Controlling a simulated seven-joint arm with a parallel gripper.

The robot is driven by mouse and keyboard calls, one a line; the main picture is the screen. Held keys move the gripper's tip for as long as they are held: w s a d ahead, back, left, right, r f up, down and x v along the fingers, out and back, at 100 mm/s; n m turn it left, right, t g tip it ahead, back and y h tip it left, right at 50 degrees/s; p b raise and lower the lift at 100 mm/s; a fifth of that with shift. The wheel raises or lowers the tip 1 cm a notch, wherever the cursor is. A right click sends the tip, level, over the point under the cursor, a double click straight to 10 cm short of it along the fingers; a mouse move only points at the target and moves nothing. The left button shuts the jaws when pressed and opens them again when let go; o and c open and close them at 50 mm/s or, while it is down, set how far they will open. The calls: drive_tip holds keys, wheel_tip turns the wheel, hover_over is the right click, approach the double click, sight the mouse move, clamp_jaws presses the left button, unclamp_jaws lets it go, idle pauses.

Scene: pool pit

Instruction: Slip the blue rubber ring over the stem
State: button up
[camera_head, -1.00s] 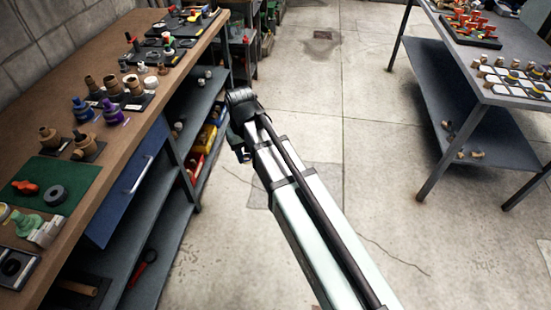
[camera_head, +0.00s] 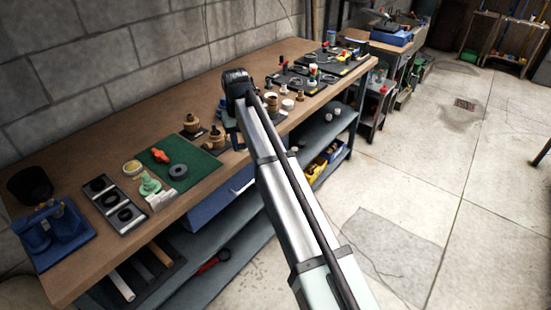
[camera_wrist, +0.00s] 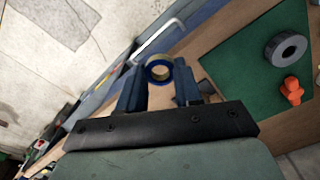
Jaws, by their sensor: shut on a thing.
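In the wrist view, my gripper (camera_wrist: 158,72) is closed on a small ring with a blue outside and a yellowish inner wall, the blue rubber ring (camera_wrist: 150,74). It sits between the two dark blue fingertips, its opening facing the camera. In the head view, the end of my arm is over the bench, and the fingers and ring are hidden. I cannot tell which piece carries the stem. Brown upright fittings (camera_head: 192,123) stand behind the green mat (camera_head: 205,165), and a pale green fitting (camera_head: 150,185) stands in front of it.
An orange part (camera_head: 161,156) and a grey ring (camera_head: 178,172) lie on the mat. A black tray with dark rings (camera_head: 115,204) and a blue caddy (camera_head: 55,235) stand at the bench's near left. More fittings crowd the far bench. The floor at right is clear.

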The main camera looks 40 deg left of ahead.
drive_tip(key=a+r, duration=0.5)
drive_tip(key=a, duration=0.5)
wheel_tip(320, 180, up, 3)
hover_over(214, 125)
drive_tip(key=shift+a+f, duration=0.1)
drive_tip(key=shift+a, duration=0.05)
drive_tip(key=shift+f, duration=2.35)
drive_tip(key=shift+f, duration=2.6)
idle(0.5)
drive_tip(key=shift+r, duration=0.1)
idle(0.4)
drive_tip(key=o, duration=1)
